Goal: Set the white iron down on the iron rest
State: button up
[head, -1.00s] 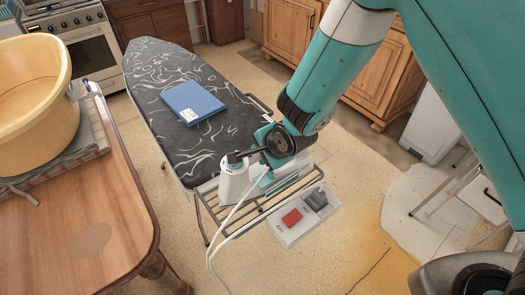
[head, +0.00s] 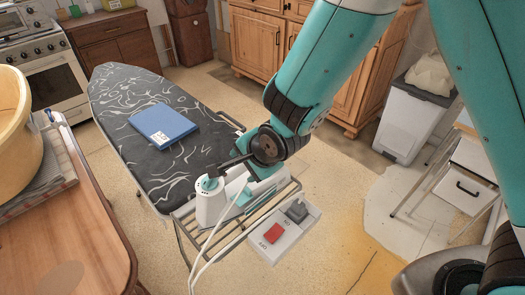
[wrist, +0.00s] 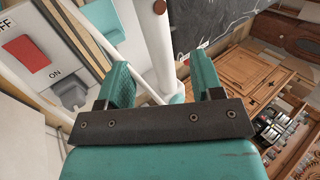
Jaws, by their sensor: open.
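The white iron (head: 210,208) is in the lower middle of the head view, at the near end of the ironing board, over the wire iron rest (head: 188,236). My arm hides part of it, and I cannot tell whether its whole base touches the rest. My gripper (head: 232,184) is right at the iron, reaching in from above right. In the wrist view my gripper (wrist: 161,82) has its two teal fingers spread apart. A white rounded bar (wrist: 158,45), seemingly part of the iron, shows between and beyond them, with gaps beside it.
A blue folded cloth or book (head: 163,124) lies on the dark patterned ironing board (head: 112,100). A white switch box (head: 285,236) with a red switch sits right of the rest. White cords hang down below the iron. A wooden table (head: 85,225) stands at left.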

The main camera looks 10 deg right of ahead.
jog(key=s+d+r+n+g, duration=0.3)
jog(key=s+d+r+n, duration=0.2)
jog(key=s+r+n, duration=0.4)
jog(key=s+d+r+n+g, duration=0.2)
jog(key=s+d+r+n, duration=0.3)
jog(key=s+r+n, duration=0.4)
jog(key=shift+s+d+r+g+b, duration=0.2)
jog(key=shift+s+d+g+b, duration=0.2)
jog(key=shift+s, duration=0.75)
